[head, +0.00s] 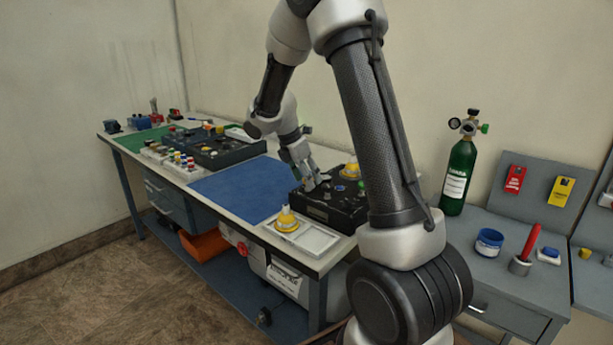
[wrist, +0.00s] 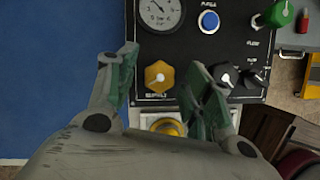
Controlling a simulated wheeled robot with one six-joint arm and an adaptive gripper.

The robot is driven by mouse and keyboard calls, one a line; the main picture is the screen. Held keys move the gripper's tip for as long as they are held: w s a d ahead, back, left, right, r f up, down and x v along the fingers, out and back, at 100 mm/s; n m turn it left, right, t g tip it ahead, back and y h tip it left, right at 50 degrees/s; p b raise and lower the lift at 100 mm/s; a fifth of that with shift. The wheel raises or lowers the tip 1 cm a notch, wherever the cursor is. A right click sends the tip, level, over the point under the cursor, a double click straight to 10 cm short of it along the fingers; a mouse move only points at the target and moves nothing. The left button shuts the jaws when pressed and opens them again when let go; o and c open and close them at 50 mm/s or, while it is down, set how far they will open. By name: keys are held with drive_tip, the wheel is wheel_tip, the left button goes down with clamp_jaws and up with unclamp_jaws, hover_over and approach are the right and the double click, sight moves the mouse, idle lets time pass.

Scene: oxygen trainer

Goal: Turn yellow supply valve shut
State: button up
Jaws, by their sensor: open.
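The yellow supply valve (wrist: 158,76) is a lobed knob with a white pointer mark on the black trainer panel (wrist: 215,60). In the wrist view it lies between and just beyond my gripper's (wrist: 163,80) two green-padded fingertips. The fingers are apart and nothing is held. I cannot tell from this view how high the fingertips are above the knob. In the head view my gripper (head: 312,184) hangs over the left part of the black panel (head: 335,212), and the yellow valve is not clearly seen there.
The panel also carries a gauge (wrist: 161,12), a blue button (wrist: 209,21), a green knob (wrist: 279,13) and a black knob (wrist: 226,75) close to the right finger. A blue mat (head: 243,187) lies left. A white tray (head: 322,244) with a yellow-topped item (head: 286,219) stands in front.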

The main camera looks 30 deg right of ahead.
drive_tip(key=shift+c, duration=0.4)
drive_tip(key=c, duration=0.9)
drive_tip(key=shift+c, duration=0.2)
